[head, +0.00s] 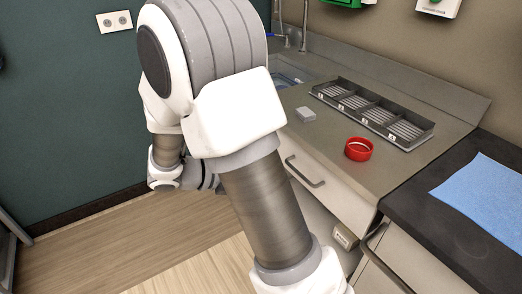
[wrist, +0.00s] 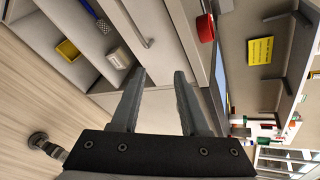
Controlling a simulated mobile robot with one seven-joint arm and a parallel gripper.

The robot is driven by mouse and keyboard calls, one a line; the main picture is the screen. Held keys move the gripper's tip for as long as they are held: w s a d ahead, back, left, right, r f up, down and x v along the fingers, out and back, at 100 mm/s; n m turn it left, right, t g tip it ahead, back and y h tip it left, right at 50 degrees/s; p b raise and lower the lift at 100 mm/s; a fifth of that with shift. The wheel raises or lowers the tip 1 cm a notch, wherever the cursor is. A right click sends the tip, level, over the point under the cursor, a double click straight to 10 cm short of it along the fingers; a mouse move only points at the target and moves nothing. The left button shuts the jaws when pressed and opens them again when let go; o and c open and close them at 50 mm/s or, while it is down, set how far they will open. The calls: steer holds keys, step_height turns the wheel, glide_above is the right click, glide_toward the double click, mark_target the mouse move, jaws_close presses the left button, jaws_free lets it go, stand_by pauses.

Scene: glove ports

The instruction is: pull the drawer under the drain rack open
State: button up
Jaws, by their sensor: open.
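The drawer (head: 338,193) is a pale front in the counter below the dark drain rack (head: 425,136), and looks shut in the head view. Its grey bar handle (head: 305,171) shows there beside my arm. In the wrist view, which is turned sideways, the drawer front (wrist: 178,34) and handle (wrist: 141,30) lie beyond my fingertips. My gripper (wrist: 159,75) is open and empty, apart from the handle, which sits ahead and slightly left of the gap between the fingers. My arm mostly hides the gripper in the head view.
A red ring-shaped item (head: 359,149) and a small grey block (head: 306,114) sit on the counter by the sink. An open shelf below the drawer holds a white box (wrist: 118,57) and a yellow bin (wrist: 68,50). A black counter with a blue sheet (head: 490,189) stands right.

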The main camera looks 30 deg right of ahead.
steer(key=w+f+n+t+h+b, duration=0.2)
steer(key=w+f+n, duration=0.3)
steer(key=f+n, duration=0.3)
steer(key=b+x, duration=0.1)
steer(key=x, duration=0.4)
steer(key=b+x, duration=0.2)
steer(key=x, duration=0.4)
steer(key=b+x, duration=0.2)
steer(key=x, duration=0.3)
steer(key=shift+w+d+r, duration=0.1)
steer(key=shift+d+r, duration=0.2)
jaws_close()
stand_by(0.3)
